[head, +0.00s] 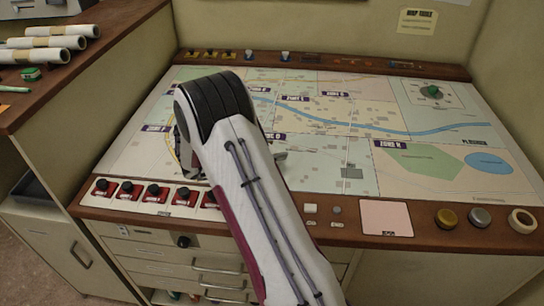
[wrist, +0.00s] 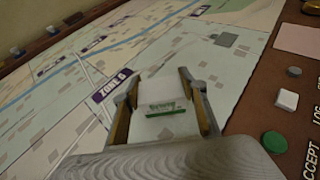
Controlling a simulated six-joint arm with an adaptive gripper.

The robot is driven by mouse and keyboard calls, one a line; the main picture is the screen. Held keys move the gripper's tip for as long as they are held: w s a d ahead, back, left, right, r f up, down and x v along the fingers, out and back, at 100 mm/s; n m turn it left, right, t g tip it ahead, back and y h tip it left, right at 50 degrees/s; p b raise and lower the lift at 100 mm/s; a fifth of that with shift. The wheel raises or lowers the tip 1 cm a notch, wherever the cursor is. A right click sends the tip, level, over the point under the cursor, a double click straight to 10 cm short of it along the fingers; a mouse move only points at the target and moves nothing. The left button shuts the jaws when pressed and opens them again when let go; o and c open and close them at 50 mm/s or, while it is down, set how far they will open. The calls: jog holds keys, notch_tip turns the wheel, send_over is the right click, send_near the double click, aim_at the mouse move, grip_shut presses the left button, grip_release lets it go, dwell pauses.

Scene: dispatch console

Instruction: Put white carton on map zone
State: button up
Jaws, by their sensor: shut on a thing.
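My gripper (wrist: 160,80) is shut on the white carton (wrist: 165,122), which has a green and white label and sits between the two fingers in the wrist view. The carton is over a pale green part of the map, just right of the label that seems to read ZONE G (wrist: 112,84). I cannot tell whether it touches the map. In the head view my arm hides the carton and most of the gripper. The map (head: 345,180) covers the sloping console top and is split into several labelled zones, with ZONE H (head: 389,144) at the right.
Red-based knobs (head: 153,190) line the front left edge. A pink pad (head: 386,217), a white button (head: 310,208) and round buttons (head: 479,217) sit on the front right edge. Rolled papers (head: 40,42) lie on the left counter.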

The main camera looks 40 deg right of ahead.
jog(key=shift+f, duration=1.2)
jog(key=shift+f, duration=0.15)
jog(key=o, duration=1.2)
jog(key=shift+c, duration=0.2)
jog(key=shift+r, duration=0.2)
jog(key=v, duration=1.2)
jog(key=shift+f, duration=0.1)
jog(key=shift+w, duration=0.1)
